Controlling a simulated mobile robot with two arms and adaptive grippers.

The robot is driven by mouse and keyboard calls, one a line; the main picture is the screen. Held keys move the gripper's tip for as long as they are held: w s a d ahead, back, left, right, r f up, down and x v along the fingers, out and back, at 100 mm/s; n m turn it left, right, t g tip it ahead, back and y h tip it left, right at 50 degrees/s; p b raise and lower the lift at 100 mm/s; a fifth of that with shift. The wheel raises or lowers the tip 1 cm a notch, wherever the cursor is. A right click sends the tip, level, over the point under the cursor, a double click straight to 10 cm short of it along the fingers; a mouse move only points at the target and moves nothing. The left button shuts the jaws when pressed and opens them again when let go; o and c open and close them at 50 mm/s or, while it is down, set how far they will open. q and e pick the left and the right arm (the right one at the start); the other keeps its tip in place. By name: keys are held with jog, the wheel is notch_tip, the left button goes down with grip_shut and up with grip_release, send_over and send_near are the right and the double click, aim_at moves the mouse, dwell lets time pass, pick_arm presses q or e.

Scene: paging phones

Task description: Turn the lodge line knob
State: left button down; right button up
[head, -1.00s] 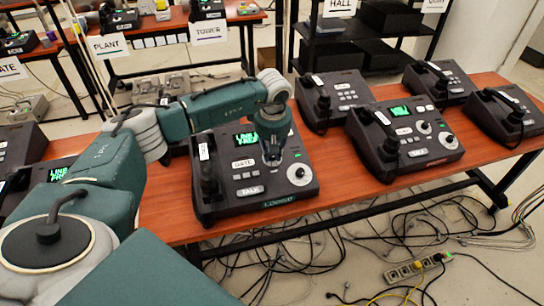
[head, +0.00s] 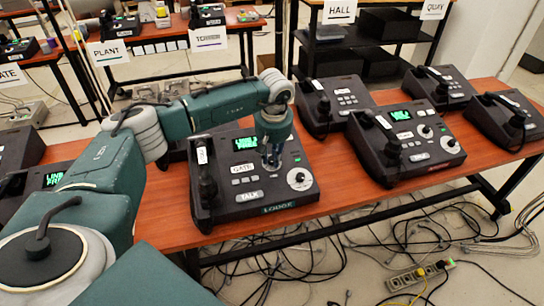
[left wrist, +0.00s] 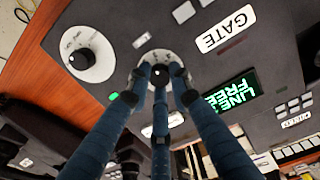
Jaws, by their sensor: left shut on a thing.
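The lodge console (head: 230,213) is a dark desk unit with a LODGE label on its front edge. Its green screen (head: 247,142) reads LINE FREE in the left wrist view (left wrist: 230,95). My left gripper (head: 272,162) points down onto the console, right of the GATE label. In the left wrist view, its fingers (left wrist: 160,76) are closed around a small dark knob on a pale round dial (left wrist: 150,58). The fingers hide much of this knob. A second knob with a larger white dial (head: 299,179) sits nearer the front right corner, apart from the gripper (left wrist: 86,54).
A handset (head: 206,175) lies along the console's left side. Other consoles (head: 405,145) stand on the wooden table (head: 350,180) to the right. Cables and a power strip (head: 420,275) lie on the floor in front.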

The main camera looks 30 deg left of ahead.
pick_arm(q)
jog(key=shift+s+d+f, duration=0.2)
jog(key=shift+d, duration=0.05)
jog(key=c, duration=1.5)
grip_release()
jog(key=shift+c, duration=0.2)
jog(key=shift+a+r, duration=0.1)
jog(key=shift+r, duration=0.3)
notch_tip(320, 180, up, 11)
jog(key=s+d, duration=0.1)
jog(key=shift+s+d+r, duration=0.15)
jog(key=shift+s+d, duration=0.15)
jog(key=shift+d, duration=0.05)
